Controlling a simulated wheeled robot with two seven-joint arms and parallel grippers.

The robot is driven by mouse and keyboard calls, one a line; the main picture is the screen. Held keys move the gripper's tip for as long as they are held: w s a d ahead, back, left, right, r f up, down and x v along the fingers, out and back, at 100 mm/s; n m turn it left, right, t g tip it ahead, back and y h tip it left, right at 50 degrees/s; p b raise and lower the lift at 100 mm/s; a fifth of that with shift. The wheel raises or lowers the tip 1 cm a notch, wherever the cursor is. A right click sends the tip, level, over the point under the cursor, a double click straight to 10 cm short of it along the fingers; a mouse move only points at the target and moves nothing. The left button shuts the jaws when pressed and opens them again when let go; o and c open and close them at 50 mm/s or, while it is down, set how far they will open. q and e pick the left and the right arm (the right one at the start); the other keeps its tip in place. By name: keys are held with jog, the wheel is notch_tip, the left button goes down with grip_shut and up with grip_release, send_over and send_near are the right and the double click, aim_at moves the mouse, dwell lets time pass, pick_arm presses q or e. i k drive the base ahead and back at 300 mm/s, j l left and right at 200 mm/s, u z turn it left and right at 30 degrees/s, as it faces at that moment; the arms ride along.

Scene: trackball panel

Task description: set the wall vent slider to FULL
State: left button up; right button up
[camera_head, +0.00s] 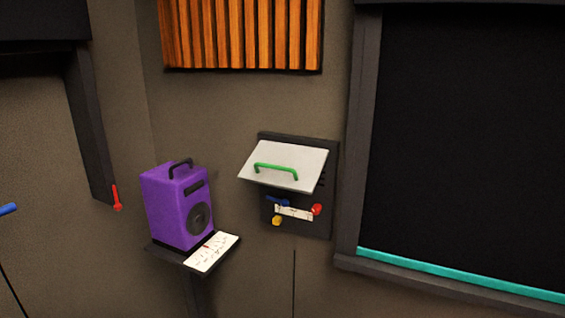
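A dark wall panel (328,205) is mounted right of centre, with a few dark slits at its right side. A light grey flap (295,156) with a green handle (276,168) sticks out from it, tilted, and covers its upper part. Below the flap are a red knob (316,209), a yellow knob (277,221), a blue part (277,201) and a white marked strip (293,212). The strip's marks are too small to read. I cannot tell which part is the vent slider or its setting. Neither of my grippers is in view.
A purple speaker (176,208) and a white card (212,251) sit on a small dark shelf left of the panel. A red piece (116,197) hangs at far left. A dark framed window (470,140) fills the right. Orange slats (240,35) are above.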

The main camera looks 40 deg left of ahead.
aim_at(277, 220)
jog(key=u, duration=1.25)
